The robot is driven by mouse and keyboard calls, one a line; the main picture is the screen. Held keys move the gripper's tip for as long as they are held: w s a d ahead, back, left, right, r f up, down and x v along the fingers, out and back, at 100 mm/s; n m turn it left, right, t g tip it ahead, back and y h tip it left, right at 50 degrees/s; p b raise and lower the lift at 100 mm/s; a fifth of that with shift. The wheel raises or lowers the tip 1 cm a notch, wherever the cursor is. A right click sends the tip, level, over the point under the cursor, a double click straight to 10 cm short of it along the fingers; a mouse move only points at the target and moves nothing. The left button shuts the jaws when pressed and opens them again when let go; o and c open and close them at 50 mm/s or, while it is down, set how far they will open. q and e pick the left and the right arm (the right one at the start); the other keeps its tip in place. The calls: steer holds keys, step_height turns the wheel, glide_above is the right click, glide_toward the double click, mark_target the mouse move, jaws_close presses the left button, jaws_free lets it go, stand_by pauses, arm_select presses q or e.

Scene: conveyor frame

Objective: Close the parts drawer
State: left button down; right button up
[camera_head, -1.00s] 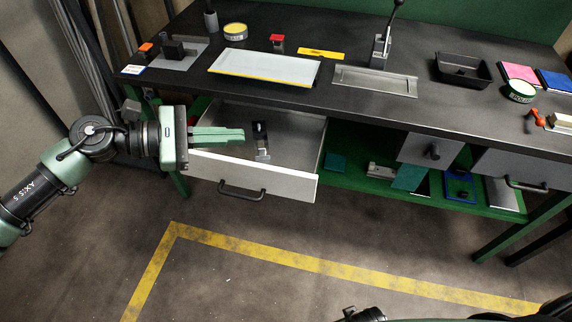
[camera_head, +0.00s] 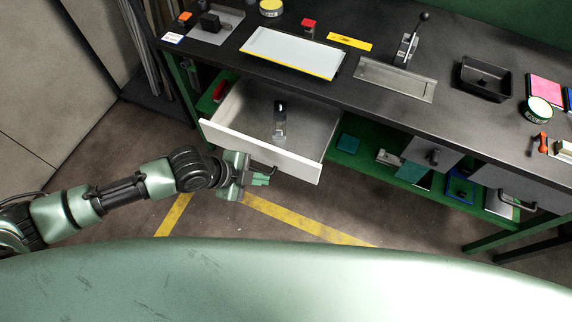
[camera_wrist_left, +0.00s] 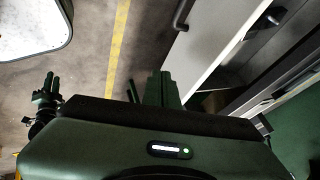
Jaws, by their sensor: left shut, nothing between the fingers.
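The parts drawer (camera_head: 225,134) stands pulled out under the left part of the workbench, its pale front panel (camera_head: 300,163) facing me. A dark and silvery part (camera_head: 279,122) lies inside. My left gripper (camera_head: 262,179) is shut and empty, just outside the front panel by the dark bar handle, which it partly hides. In the left wrist view the shut fingers (camera_wrist_left: 162,88) are beside the white front panel (camera_wrist_left: 222,45), and the handle (camera_wrist_left: 182,14) shows beyond them. What seems to be my right gripper (camera_wrist_left: 46,90) is small at the left there; its jaws are unclear.
The dark benchtop (camera_head: 300,95) holds a white tray (camera_head: 292,53), a lever tool (camera_head: 408,48) and a black bin (camera_head: 484,79). A closed drawer (camera_head: 432,153) and a green shelf (camera_head: 360,158) are to the right. Floor with yellow tape (camera_head: 300,222) is clear in front.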

arm_select(q)
glide_toward(294, 171)
step_height(294, 171, down, 4)
steer(key=s+d, duration=0.1)
steer(key=s, duration=0.1)
steer(key=w, duration=0.1)
steer(key=w+d+p, duration=0.1)
steer(key=w, duration=0.1)
steer(key=shift+w+d, duration=0.2)
